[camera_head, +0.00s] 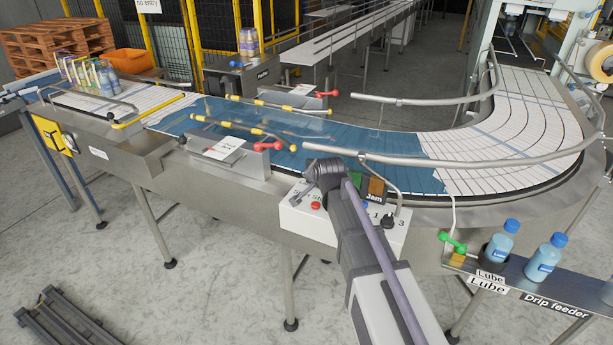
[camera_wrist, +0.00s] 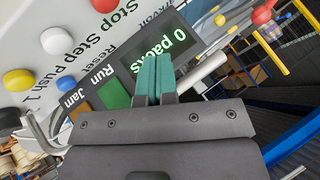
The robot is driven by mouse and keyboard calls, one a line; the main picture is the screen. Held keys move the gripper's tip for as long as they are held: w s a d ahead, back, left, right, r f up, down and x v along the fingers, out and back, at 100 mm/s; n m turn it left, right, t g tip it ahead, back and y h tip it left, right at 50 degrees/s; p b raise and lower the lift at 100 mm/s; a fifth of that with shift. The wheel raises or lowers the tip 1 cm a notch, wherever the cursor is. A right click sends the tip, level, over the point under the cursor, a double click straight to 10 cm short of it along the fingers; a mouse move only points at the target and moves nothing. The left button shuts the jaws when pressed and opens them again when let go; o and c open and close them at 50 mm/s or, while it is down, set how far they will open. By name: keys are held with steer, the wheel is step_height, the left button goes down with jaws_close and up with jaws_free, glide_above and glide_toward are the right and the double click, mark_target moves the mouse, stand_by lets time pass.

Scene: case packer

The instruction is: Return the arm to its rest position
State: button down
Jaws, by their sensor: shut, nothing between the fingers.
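My arm reaches up from the bottom of the head view to a white control box (camera_head: 300,222) at the conveyor's front edge. The gripper's fingertips are hidden behind my wrist in that view. In the wrist view my gripper (camera_wrist: 155,68) shows teal fingertips pressed together with nothing between them. They point at the panel, in front of the dark display (camera_wrist: 133,62) reading "0 packs". I cannot tell whether they touch it. A green Run lamp (camera_wrist: 114,94) and an orange Jam lamp (camera_wrist: 80,110) are beside the fingers.
The panel carries a white button (camera_wrist: 56,40), a yellow one (camera_wrist: 18,82) and a blue one (camera_wrist: 66,84). The curved conveyor (camera_head: 500,125) and its guide rail (camera_head: 400,157) lie behind the box. Blue bottles (camera_head: 498,245) stand on the Lube shelf (camera_head: 520,284) at right.

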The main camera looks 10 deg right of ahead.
steer(key=s+d+f+n+g+b, duration=0.1)
steer(key=s+f+n+g+b, duration=0.1)
steer(key=s+f, duration=0.4)
steer(key=s+d+f+n+g+b, duration=0.1)
steer(key=s+f+n+g+b, duration=0.2)
steer(key=s, duration=1)
steer(key=s+d+f+n+g+b, duration=0.2)
steer(key=s+f+n+g+b, duration=0.1)
steer(key=s+f+b, duration=0.5)
steer(key=shift+s+f+g, duration=0.6)
steer(key=shift+s+f, duration=0.05)
